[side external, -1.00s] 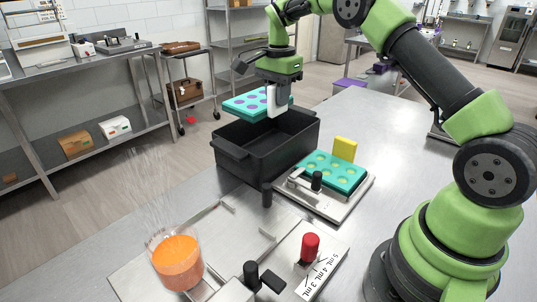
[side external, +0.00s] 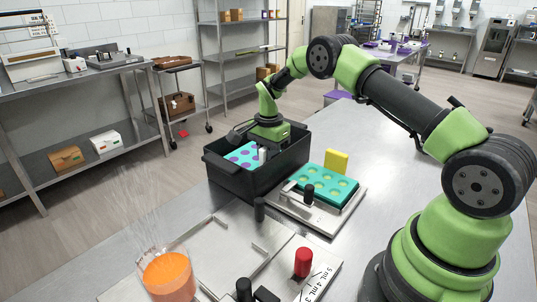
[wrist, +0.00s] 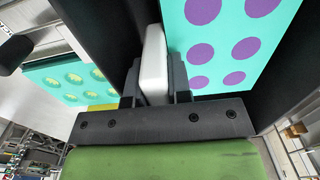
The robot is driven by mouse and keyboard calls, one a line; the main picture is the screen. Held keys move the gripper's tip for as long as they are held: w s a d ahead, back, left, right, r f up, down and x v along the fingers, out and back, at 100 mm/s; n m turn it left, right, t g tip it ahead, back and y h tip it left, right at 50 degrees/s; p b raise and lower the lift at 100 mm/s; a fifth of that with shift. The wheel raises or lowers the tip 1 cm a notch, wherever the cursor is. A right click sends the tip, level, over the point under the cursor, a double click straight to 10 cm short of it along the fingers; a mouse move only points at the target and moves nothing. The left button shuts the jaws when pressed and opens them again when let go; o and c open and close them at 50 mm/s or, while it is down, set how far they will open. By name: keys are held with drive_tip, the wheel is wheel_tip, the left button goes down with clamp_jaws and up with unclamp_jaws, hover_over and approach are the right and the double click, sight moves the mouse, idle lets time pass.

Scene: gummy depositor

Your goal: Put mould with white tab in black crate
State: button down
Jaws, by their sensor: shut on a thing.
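The mould with the white tab is a teal tray with purple cavities (side external: 238,157). It is down inside the black crate (side external: 228,180), within its walls. My gripper (side external: 262,152) reaches into the crate from above and is shut on the white tab (wrist: 154,62), which stands up between the fingers in the wrist view. The purple-filled mould also shows in the wrist view (wrist: 222,42), beside the crate's dark wall. Whether the mould touches the crate floor is hidden.
A second teal mould with yellow-green cavities and a yellow tab (side external: 336,161) sits on a metal plate right of the crate. In front are a depositor tray (side external: 215,250), a beaker of orange liquid (side external: 167,277) and a red knob (side external: 303,262). The table behind is clear.

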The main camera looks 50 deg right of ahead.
drive_tip(key=shift+f, duration=0.55)
drive_tip(key=c, duration=1.3)
unclamp_jaws()
drive_tip(key=shift+c, duration=0.2)
drive_tip(key=shift+r, duration=0.1)
